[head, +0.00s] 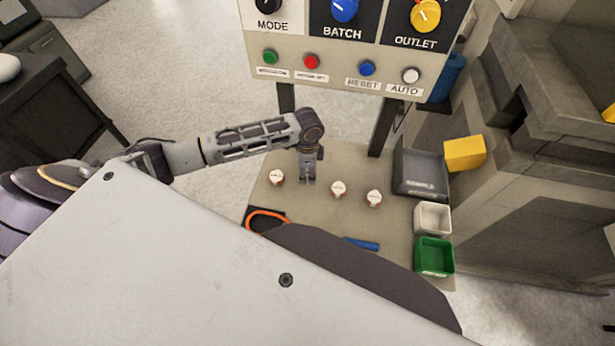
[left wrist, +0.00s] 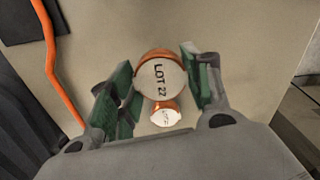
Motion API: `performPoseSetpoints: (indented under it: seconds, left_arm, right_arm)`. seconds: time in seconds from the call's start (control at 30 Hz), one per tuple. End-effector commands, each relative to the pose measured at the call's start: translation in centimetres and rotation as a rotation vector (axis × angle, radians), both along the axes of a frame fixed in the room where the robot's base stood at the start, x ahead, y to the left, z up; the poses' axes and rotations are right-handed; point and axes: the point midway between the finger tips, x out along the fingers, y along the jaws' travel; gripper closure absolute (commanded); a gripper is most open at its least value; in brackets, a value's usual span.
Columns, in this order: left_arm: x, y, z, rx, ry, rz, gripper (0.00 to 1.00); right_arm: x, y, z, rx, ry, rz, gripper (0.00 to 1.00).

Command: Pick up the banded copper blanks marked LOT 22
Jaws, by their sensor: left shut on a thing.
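My left gripper (head: 308,180) points down over the table in the head view. In the left wrist view, its green-padded fingers (left wrist: 160,88) are shut on a copper-banded blank (left wrist: 158,78) with a white top reading LOT 22. I cannot make this held blank out in the head view. A second, smaller-looking banded blank (left wrist: 166,114) shows just beyond it, its label too small to read. In the head view three white-topped blanks stand on the table: one left of the gripper (head: 277,177), and two to its right (head: 338,187) and (head: 374,197). My right gripper is not in view.
A control panel (head: 340,70) stands behind the table (head: 330,160). At the right are a grey tray (head: 420,172), a white bin (head: 432,218), a green bin (head: 434,256) and a yellow block (head: 464,153). An orange cable (head: 266,213) and a blue tool (head: 362,243) lie nearer me.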

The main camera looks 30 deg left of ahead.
Motion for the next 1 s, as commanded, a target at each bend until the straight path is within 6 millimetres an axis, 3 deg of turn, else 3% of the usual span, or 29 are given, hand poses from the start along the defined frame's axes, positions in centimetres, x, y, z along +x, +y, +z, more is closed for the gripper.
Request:
performPoseSetpoints:
  seconds: [0.1,0.33,0.57,1.0]
  left_arm:
    - [0.1,0.0,1.9,0.000,-0.001,0.001,0.79]
    - [0.0,0.0,4.1,-0.002,-0.001,0.001,0.79]
    - [0.0,0.0,4.5,-0.001,0.000,0.001,0.79]
    - [0.0,0.0,4.5,-0.001,0.000,0.001,0.79]
  right_arm:
    - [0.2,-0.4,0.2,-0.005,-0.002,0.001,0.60]
    - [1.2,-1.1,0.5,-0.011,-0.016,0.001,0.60]
    - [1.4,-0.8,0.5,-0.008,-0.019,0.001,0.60]
    - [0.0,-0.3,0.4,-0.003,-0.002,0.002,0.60]
